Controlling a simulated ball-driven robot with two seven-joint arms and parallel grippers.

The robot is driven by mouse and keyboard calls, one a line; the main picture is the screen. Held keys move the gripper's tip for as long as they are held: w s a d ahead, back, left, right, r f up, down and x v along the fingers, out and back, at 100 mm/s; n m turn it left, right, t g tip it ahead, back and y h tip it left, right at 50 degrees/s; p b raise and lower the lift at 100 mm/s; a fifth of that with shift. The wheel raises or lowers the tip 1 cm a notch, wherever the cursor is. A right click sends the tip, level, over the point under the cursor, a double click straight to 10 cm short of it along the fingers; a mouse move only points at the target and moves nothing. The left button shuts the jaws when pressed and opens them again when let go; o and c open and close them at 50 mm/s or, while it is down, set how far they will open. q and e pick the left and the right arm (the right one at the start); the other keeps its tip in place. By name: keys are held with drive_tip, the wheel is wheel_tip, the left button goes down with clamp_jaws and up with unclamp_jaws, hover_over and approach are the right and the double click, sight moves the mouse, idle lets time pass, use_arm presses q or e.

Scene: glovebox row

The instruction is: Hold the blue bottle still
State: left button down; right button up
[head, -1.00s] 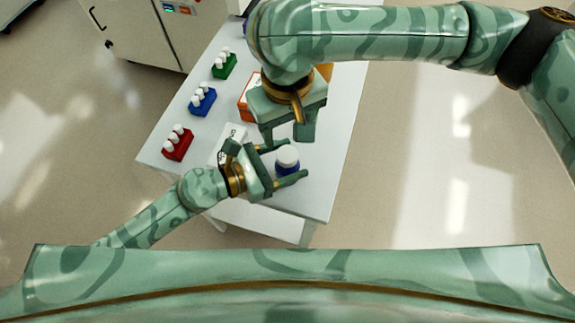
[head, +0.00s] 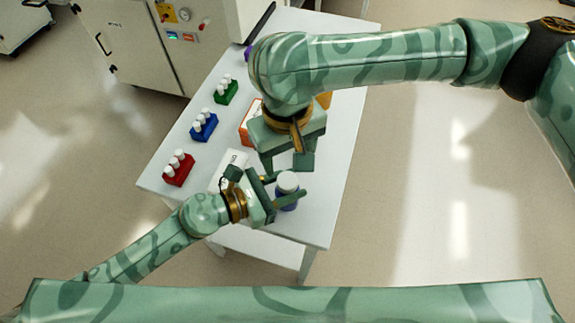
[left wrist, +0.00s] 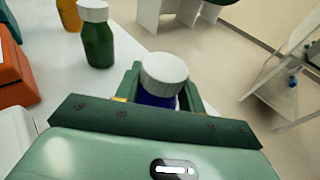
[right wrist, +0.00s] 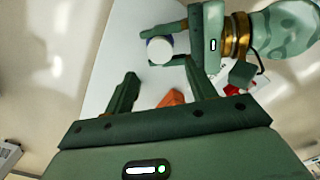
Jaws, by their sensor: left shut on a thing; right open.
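The blue bottle (head: 287,190) with a white cap stands upright near the front right of the table. My left gripper (head: 286,193) is shut on it, with a finger on either side. In the left wrist view the white cap (left wrist: 164,72) rises between the fingers and the blue body shows just below. In the right wrist view the bottle's white cap (right wrist: 160,50) shows at the left gripper's fingers. My right gripper (head: 288,166) is open and empty, above and just behind the bottle; its spread fingers also show in the right wrist view (right wrist: 162,95).
Racks with white-capped vials, red (head: 179,169), blue (head: 204,127) and green (head: 226,91), line the table's left side. A white box (head: 232,168) and an orange box (head: 250,122) stand mid-table. A green bottle (left wrist: 98,40) stands beyond. The table's right edge is clear.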

sight(288, 180)
wheel_tip(288, 180, down, 8)
drive_tip(key=shift+r, duration=0.1)
idle(0.4)
drive_tip(key=c, duration=1)
drive_tip(key=n, duration=0.3)
